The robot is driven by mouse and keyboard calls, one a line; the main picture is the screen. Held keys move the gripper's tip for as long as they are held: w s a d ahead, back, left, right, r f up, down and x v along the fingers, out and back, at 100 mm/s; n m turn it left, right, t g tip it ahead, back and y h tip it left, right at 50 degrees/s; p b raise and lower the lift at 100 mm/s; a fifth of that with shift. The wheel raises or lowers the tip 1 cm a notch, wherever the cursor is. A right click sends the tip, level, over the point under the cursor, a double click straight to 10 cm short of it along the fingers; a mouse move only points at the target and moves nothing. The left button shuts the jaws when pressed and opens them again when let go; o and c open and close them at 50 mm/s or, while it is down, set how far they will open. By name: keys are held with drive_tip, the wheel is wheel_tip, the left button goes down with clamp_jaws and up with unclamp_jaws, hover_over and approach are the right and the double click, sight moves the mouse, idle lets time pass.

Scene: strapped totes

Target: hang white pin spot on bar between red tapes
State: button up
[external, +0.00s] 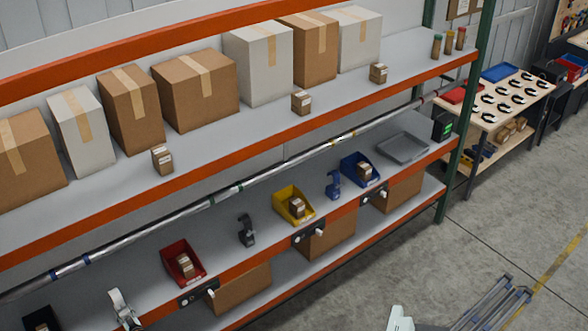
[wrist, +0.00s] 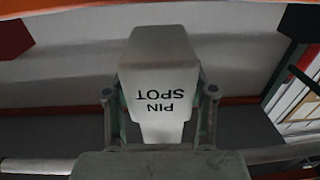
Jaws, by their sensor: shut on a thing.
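In the wrist view my gripper (wrist: 159,95) is shut on the white pin spot (wrist: 155,75). The spot's label reads upside down, and a finger stands at each side. A pale bar (wrist: 35,166) runs across the bottom of that view, partly hidden behind the gripper. The spot appears apart from it, but depth is hard to judge. In the external view the long silver bar (external: 180,214) runs below the upper shelf.
Cartons (external: 197,90) line the upper shelf. A workbench (external: 515,85) stands right.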

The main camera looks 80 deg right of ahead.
sight(126, 316)
drive_tip(key=shift+b+v, duration=1.35)
drive_tip(key=shift+v, duration=1.3)
drive_tip(key=shift+s+a+r, duration=0.1)
drive_tip(key=shift+s+a, duration=0.35)
